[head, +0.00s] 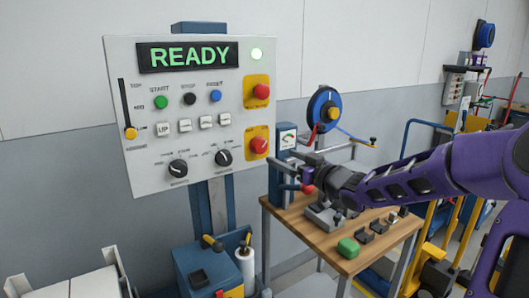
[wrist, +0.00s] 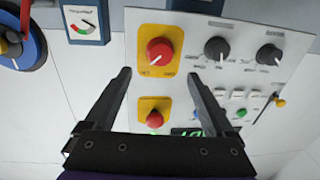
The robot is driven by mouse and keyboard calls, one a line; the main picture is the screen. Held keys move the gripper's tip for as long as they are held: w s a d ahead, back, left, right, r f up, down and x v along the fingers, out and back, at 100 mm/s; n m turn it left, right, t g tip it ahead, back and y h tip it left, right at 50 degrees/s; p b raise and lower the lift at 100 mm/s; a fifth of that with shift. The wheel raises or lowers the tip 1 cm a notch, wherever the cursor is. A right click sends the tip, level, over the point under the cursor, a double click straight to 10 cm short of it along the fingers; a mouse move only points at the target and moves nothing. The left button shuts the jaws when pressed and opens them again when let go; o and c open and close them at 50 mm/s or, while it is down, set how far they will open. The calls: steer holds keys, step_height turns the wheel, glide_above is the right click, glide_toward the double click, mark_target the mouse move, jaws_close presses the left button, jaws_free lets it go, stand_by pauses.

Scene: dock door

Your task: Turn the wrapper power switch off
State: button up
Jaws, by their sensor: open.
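A white control panel (head: 140,75) faces me. At its lower right is a red knob (head: 259,145) on a yellow plate, likely the power switch; its small labels are unreadable. In the wrist view, upside down, this knob (wrist: 160,50) lies beyond the gap between my fingertips, apart from them. My gripper (head: 284,171) is open and empty, to the right of and slightly below the knob in the head view. Its two fingers also show in the wrist view (wrist: 159,74). The knob's exact setting cannot be told.
A second red button (head: 262,91) on yellow sits above the knob. Two black dials (head: 178,168) are to its left. A wooden workbench (head: 300,232) with a blue reel (head: 325,108) stands right.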

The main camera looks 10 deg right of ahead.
mark_target(262, 147)
steer(key=x, duration=0.9)
steer(key=shift+w+a+b, duration=0.1)
steer(key=shift+w+b, duration=0.15)
steer(key=shift+b, duration=0.05)
steer(key=c, duration=1.4)
